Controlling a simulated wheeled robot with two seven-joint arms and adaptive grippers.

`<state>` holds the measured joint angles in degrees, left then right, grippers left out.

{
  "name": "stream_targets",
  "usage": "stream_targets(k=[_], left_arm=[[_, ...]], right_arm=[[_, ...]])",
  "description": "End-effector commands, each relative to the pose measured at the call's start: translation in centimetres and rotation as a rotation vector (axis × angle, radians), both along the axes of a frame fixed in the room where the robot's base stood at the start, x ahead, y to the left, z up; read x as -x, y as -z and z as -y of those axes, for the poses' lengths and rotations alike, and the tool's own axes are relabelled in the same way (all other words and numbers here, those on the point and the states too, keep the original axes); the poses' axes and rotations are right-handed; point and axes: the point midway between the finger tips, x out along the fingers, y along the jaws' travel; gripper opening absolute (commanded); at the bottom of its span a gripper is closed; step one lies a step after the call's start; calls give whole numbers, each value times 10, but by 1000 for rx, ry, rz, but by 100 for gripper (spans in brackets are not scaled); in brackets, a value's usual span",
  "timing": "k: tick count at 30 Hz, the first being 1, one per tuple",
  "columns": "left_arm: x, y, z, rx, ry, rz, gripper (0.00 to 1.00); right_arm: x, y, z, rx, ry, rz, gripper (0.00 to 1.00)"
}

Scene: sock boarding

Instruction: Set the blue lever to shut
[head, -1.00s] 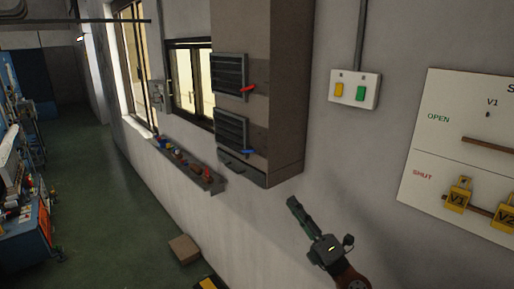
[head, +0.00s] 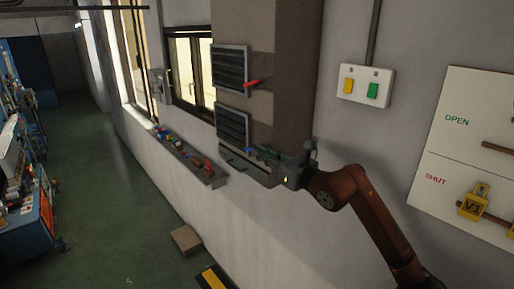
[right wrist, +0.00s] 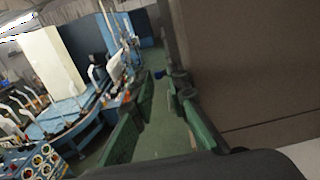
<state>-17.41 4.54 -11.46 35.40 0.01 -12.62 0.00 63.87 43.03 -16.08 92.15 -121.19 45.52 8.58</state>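The blue lever (head: 251,150) sits on the lower louvred vent (head: 232,127) of the tall box on the wall. It is mostly covered by my right gripper, so its angle is hard to read. My right gripper (head: 262,153) is at the lever, reaching in from the right. In the right wrist view, the green fingers (right wrist: 160,88) stand apart, with a small blue piece (right wrist: 160,74), seemingly the lever's end, between or just beyond their tips. Contact cannot be told. My left gripper is not in view.
A red lever (head: 252,83) is on the upper vent (head: 230,68). A switch box (head: 365,85) and a white OPEN/SHUT board (head: 450,150) with yellow tags (head: 473,203) are on the wall to the right. A ledge with small items (head: 190,158) lies left below.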

Motion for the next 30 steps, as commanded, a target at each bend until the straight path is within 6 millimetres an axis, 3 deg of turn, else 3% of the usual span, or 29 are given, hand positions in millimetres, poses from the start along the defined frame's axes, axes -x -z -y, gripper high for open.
stream_targets(k=[6,15,22,30], left_arm=[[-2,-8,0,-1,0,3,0],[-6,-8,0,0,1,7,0],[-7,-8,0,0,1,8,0],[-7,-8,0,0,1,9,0]], right_arm=[[-17,-1,-14,-2,-3,0,14],[-19,0,-17,-1,-5,0,14],[-19,0,-17,-1,-5,0,0],[-19,0,-16,-3,-5,0,0]])
